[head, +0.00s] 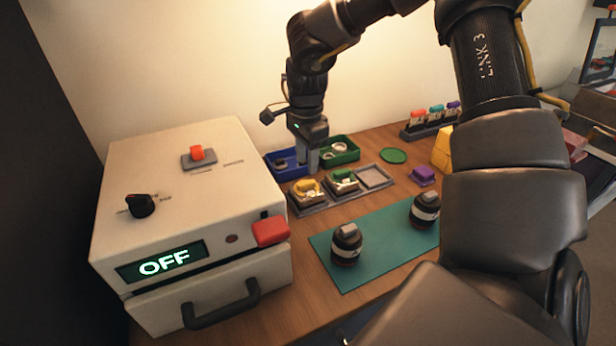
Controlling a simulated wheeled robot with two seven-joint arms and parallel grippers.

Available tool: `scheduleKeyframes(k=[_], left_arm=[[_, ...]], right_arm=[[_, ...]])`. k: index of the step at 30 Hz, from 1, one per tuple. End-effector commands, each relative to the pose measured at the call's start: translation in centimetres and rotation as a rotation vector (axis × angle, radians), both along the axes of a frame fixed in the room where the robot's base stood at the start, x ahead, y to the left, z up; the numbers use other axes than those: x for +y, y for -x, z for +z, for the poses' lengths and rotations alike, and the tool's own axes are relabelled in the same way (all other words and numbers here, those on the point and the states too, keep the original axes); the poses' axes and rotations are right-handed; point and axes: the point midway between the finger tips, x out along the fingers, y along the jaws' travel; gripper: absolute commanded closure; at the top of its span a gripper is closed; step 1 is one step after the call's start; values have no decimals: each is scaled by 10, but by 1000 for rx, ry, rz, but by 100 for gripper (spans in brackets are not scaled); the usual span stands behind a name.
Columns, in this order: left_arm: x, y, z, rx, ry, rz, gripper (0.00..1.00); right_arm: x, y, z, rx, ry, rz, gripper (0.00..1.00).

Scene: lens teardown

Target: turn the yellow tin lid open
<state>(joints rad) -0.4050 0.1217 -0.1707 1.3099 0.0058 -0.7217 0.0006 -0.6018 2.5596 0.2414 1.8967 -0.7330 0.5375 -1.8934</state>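A yellow-topped tin, its lid (306,187) ring-like from here, sits in the left compartment of a grey three-part tray (318,208). My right gripper (308,172) points down just behind and above the yellow lid, in front of the blue and green bins. Its pale fingers are close together and small in view; I see nothing clearly between them. I cannot tell whether they touch the tin. My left gripper is not in view.
A green-topped piece (343,181) sits in the middle compartment; the right one looks empty. A white machine (195,215) reading OFF stands left. Blue (285,172) and green (352,148) bins are behind. Two dark cylinders stand on a teal mat (372,265). A yellow block (442,148) is right.

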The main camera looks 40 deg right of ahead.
Motion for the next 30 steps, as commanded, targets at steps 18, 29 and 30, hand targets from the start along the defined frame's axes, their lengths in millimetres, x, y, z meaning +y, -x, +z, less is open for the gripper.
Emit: scheduleKeyframes(k=[18, 29, 30], left_arm=[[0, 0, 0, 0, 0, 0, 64], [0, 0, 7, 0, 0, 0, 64], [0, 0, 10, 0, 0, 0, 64]], right_arm=[[0, 0, 1, -1, 1, 0, 60], [0, 0, 10, -2, 0, 0, 60], [0, 0, 14, -2, 0, 0, 60]])
